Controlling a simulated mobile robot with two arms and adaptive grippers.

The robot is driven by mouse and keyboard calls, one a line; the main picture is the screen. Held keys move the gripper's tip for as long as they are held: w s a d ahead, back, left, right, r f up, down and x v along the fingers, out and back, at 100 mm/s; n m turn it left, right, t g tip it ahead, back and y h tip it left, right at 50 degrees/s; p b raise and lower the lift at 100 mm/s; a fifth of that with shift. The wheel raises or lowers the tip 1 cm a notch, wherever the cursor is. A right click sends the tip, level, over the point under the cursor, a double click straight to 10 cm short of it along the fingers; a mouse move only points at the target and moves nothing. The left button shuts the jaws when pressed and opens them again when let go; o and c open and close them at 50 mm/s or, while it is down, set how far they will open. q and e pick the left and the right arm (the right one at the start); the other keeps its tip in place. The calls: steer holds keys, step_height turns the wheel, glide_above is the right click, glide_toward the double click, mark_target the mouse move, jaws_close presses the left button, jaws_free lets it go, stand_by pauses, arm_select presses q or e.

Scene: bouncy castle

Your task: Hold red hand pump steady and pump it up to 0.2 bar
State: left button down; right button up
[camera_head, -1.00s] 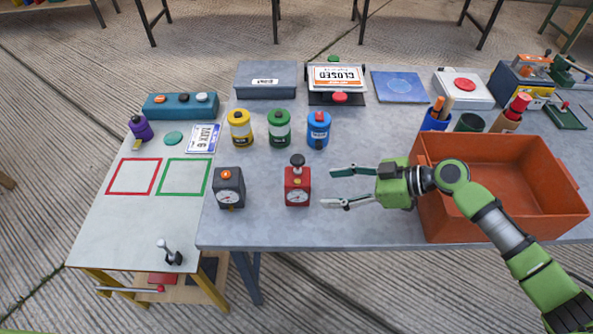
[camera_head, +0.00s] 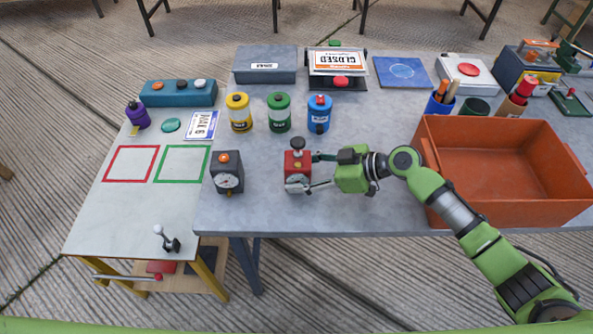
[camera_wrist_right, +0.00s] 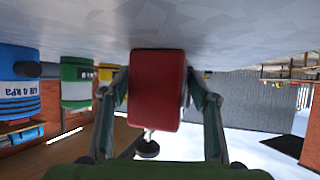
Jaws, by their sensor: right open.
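The red hand pump (camera_head: 297,170) stands upright on the grey table, with a dark knob on top and a round gauge low on its front. My right gripper (camera_head: 312,172) reaches it from the right, open, with one finger at its far side and one across its front near the gauge. In the right wrist view the red pump body (camera_wrist_right: 157,90) sits between the two open fingers (camera_wrist_right: 158,100), with narrow gaps beside it; the picture is upside down. The gauge reading is too small to tell. My left gripper is not in view.
A dark pump-like box (camera_head: 228,172) with an orange button stands left of the red pump. Yellow (camera_head: 239,113), green (camera_head: 279,112) and blue (camera_head: 319,114) canisters stand behind. A large orange crate (camera_head: 505,205) is under my right forearm's side. The front table strip is clear.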

steer(key=c, duration=0.7)
stand_by(0.6)
stand_by(0.9)
